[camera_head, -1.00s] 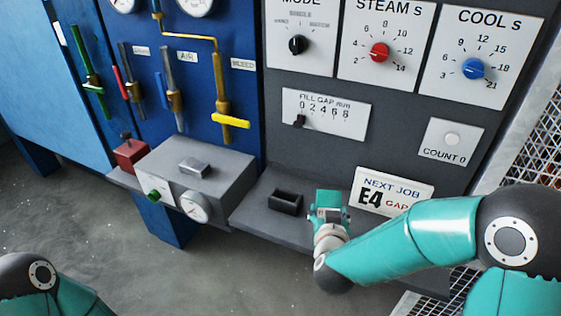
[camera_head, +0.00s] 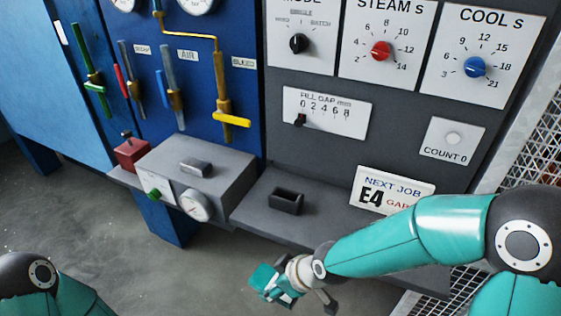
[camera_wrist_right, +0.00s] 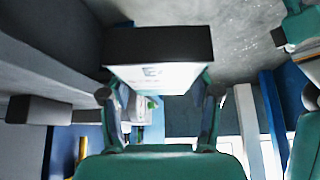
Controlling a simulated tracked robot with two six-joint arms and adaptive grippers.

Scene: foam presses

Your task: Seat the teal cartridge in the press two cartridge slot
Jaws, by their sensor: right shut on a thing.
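My right gripper (camera_head: 275,286) is low in front of the grey ledge in the head view, clear of it. It is shut on a block, the teal cartridge (camera_head: 264,276), which shows as a small teal shape at the gripper's tip. In the right wrist view the cartridge (camera_wrist_right: 155,75) sits between the two fingers, with a dark face and a white label bearing an E. An open dark rectangular socket (camera_head: 286,201) stands on the ledge, up and slightly right of the gripper. No number on it tells which press it serves.
The grey ledge (camera_head: 330,222) runs below the dark control panel. A NEXT JOB card (camera_head: 393,190) reading E4 stands on it at right. A grey box (camera_head: 205,165) with a gauge and green knob is left. The floor in front is open; mesh fencing stands right.

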